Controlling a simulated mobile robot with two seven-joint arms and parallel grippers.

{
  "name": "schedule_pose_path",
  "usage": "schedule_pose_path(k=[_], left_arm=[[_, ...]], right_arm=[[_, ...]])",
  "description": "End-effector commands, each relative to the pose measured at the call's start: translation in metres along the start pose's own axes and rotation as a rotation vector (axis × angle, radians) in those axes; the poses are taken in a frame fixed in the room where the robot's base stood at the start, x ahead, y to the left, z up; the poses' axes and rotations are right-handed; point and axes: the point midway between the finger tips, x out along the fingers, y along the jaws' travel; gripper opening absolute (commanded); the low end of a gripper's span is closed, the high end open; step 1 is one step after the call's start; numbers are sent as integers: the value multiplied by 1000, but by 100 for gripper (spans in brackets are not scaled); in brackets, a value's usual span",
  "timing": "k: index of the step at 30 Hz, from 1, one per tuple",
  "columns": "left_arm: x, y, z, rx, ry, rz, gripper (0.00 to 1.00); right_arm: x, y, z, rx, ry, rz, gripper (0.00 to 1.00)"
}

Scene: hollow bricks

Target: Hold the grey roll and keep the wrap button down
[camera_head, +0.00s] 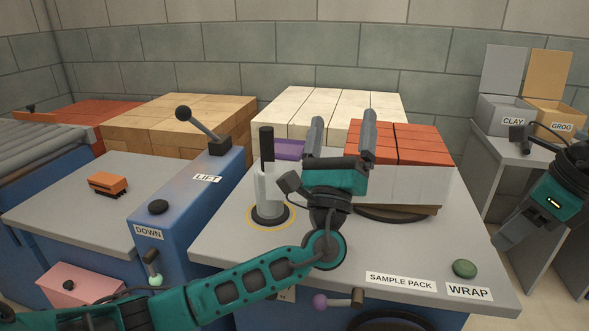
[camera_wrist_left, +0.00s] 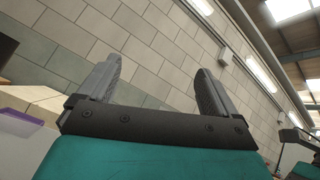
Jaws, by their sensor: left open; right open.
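The grey roll (camera_head: 266,187), pale with a dark post above it, stands upright on a dark round base inside a yellow ring. The green wrap button (camera_head: 464,268) is at the table's front right, beside the WRAP label. My left gripper (camera_head: 342,138) is open and empty, fingers up, to the right of the roll and apart from it. In the left wrist view its two fingers (camera_wrist_left: 156,88) are spread with only wall between them. My right gripper (camera_head: 508,232) is open at the right edge, above and right of the button, not touching it.
A stack of red bricks (camera_head: 400,142) with a pale wrapped lower part stands on a round plate behind my left gripper. A purple-knobbed lever (camera_head: 320,300) is at the table front. The blue LIFT post (camera_head: 185,205) stands left. Bare grey tabletop (camera_head: 400,245) lies before the stack.

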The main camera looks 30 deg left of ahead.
Motion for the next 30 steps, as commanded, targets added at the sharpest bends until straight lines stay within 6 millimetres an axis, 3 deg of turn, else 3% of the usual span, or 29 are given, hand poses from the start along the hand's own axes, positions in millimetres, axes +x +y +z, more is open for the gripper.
schedule_pose_path(k=[1, 3, 8, 12, 14, 18, 24, 26, 30], left_arm=[[3, -22, -8, -55, -4, -14, 93], [9, -30, -17, -83, -28, 25, 93], [24, -3, -32, -44, -114, 270, 93], [20, 10, -50, 2, -158, 498, 93], [10, 18, -58, 47, -161, 614, 93], [-42, 69, -62, 326, -95, 944, 93], [-104, 108, -59, 652, 77, 1286, 93], [-109, 114, -57, 731, 132, 1362, 93], [-82, 118, -51, 834, 210, 1440, 93]], right_arm=[[0, 0, 0, 0, 0, 0, 43], [0, 0, 0, 0, 0, 0, 43], [0, 0, 0, 0, 0, 0, 43], [0, 0, 0, 0, 0, 0, 43], [0, 0, 0, 0, 0, 0, 43], [0, 0, 0, 0, 0, 0, 43], [0, 0, 0, 0, 0, 0, 43], [0, 0, 0, 0, 0, 0, 43], [0, 0, 0, 0, 0, 0, 43]])
